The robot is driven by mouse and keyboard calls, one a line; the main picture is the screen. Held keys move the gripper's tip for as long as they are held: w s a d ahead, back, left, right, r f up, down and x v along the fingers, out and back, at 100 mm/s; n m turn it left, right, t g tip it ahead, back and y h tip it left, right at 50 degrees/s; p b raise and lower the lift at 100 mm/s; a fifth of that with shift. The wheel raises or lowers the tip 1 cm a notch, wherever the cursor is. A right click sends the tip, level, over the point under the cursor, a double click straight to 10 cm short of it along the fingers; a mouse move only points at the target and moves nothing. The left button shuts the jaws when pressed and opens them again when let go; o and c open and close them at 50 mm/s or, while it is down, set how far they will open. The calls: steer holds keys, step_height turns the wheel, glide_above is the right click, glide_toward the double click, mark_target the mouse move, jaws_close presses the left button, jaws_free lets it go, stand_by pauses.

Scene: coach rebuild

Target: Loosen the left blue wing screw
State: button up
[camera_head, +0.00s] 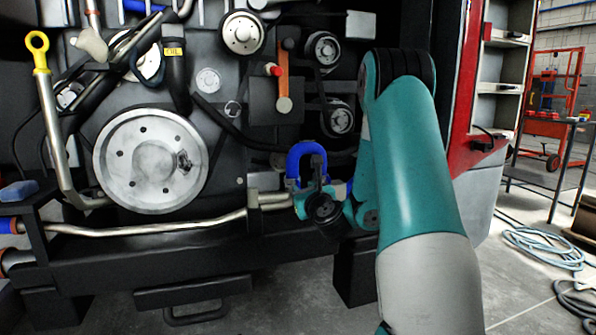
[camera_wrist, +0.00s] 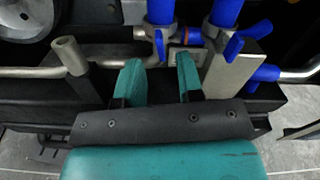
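My gripper (camera_wrist: 159,68) is open in the wrist view, its two teal fingers apart with nothing visibly held. The left blue wing screw (camera_wrist: 160,46) appears as a small upright blue tab just beyond the fingertips, roughly between them. I cannot tell how far it is in depth. More blue wing tabs (camera_wrist: 234,47) show to the right, by a grey plate. In the head view my gripper (camera_head: 318,203) is low at the engine's front, beside a blue curved hose (camera_head: 306,150). The arm and wrist hide the wing screws there.
A metal pipe (camera_head: 150,228) runs along the dark front beam (camera_head: 170,255). A grey post (camera_wrist: 70,55) stands left of the fingers, and a grey plate (camera_wrist: 222,72) rises close on the right. Pulleys (camera_head: 150,160) and hoses crowd the engine above. A red-edged panel bounds the right.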

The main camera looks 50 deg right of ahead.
mark_target(299, 183)
steer(key=p+x, duration=0.4)
steer(key=shift+w+d+r, duration=0.15)
steer(key=shift+w+r, duration=0.1)
steer(key=shift+w, duration=0.05)
steer(key=shift+w+d+f+p, duration=0.25)
steer(key=shift+w+d+p, duration=0.05)
steer(key=shift+w+p, duration=0.25)
jaws_close()
